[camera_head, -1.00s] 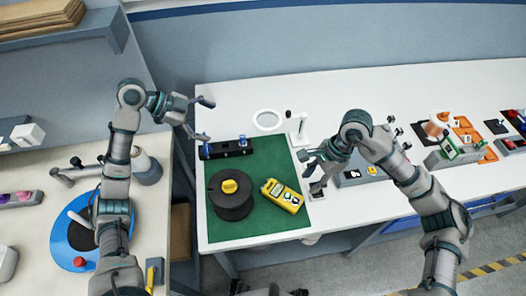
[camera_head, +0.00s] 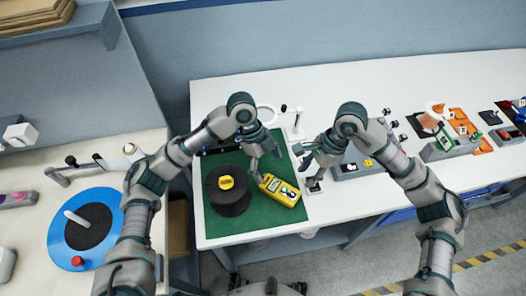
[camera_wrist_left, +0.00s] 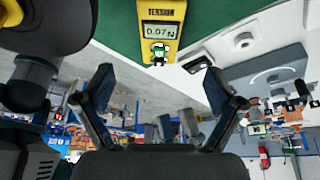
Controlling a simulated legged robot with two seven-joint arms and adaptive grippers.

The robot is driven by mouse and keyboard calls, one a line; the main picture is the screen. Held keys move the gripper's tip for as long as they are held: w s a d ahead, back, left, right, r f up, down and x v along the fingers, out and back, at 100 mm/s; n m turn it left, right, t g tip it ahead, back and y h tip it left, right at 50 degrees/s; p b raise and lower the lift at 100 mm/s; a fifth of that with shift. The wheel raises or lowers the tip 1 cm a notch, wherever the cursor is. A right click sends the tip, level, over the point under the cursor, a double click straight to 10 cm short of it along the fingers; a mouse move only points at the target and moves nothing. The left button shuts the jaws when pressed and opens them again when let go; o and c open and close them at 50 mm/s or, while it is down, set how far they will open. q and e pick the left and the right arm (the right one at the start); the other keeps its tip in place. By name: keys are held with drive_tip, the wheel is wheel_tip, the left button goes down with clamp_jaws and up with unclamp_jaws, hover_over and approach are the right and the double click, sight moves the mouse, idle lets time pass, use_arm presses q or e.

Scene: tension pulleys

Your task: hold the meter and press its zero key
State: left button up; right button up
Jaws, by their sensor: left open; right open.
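The yellow meter (camera_head: 285,194) lies flat on the green mat, beside the black spool. In the left wrist view, the meter (camera_wrist_left: 173,12) shows at the top, with "TENSION" above a display reading 0.07 N and small keys under it. My left gripper (camera_head: 265,165) is open and empty, just above and behind the meter's upper left end. Its two fingers (camera_wrist_left: 160,95) stand wide apart in the wrist view, with nothing between them. Whether a finger touches the meter cannot be told. My right gripper (camera_head: 308,158) is open and empty, to the right of the meter.
The black spool (camera_head: 228,203) with a yellow centre stands left of the meter on the green mat (camera_head: 232,229). A black rail (camera_head: 219,150) is partly hidden behind my left arm. A grey device (camera_head: 348,168) stands right of my right gripper. The white table front (camera_head: 330,222) is clear.

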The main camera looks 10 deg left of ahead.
sight(279, 188)
use_arm(q)
drive_tip(key=x, duration=0.9)
drive_tip(key=shift+s+d+f, duration=0.1)
drive_tip(key=shift+d+f, duration=0.05)
drive_tip(key=shift+d, duration=0.15)
drive_tip(key=shift+f, duration=0.4)
use_arm(e)
drive_tip(key=shift+d, duration=0.15)
use_arm(q)
drive_tip(key=c, duration=1.6)
use_arm(e)
drive_tip(key=shift+c, duration=0.3)
use_arm(q)
drive_tip(key=shift+o, duration=0.2)
use_arm(e)
clamp_jaws()
